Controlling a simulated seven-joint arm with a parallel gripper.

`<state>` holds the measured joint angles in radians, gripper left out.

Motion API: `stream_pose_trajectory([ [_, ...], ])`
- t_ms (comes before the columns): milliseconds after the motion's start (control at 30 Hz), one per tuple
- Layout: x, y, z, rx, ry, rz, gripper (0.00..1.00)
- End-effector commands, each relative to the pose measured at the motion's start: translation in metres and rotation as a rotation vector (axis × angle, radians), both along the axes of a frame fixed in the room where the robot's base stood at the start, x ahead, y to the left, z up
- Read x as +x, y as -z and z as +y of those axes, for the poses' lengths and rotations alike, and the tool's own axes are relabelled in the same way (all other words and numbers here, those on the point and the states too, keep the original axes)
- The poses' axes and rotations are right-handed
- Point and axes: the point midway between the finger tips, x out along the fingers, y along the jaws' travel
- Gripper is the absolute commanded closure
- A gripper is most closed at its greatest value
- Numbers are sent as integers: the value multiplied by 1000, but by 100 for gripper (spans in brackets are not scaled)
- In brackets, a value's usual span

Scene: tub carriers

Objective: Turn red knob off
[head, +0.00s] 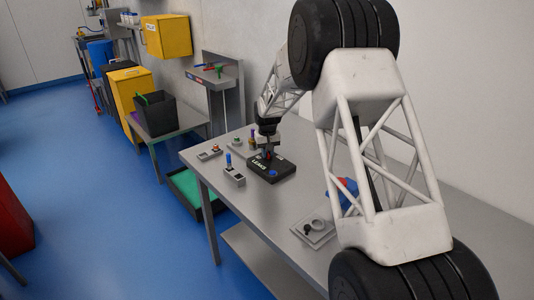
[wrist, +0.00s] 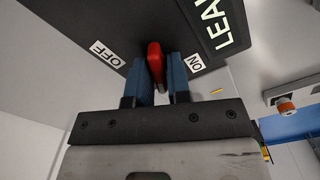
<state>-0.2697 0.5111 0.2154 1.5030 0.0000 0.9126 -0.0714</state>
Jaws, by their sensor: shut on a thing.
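The red knob (wrist: 155,60) sits on a dark panel between a white OFF label (wrist: 106,50) and a white ON label (wrist: 194,63). My gripper (wrist: 161,68) has its two blue fingers shut on the red knob, one finger on each side. In the head view my gripper (head: 267,150) points down onto the black box (head: 270,172) lettered "LEAKS". The knob is mostly hidden there by the gripper. Which label the knob points at is hard to tell.
The box stands on a grey metal table (head: 225,207). A small fixture with a blue top (head: 233,172) and other small fixtures stand close by. A grey plate with a ring (head: 316,229) lies nearer, beside my arm. A black bin (head: 155,114) stands on a side table.

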Motion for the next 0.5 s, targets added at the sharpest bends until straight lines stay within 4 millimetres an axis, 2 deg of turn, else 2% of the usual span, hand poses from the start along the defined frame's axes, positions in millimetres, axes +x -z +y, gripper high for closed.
stream_pose_trajectory([
  [500, 1, -1, -3, 0, 490, -2, 100],
])
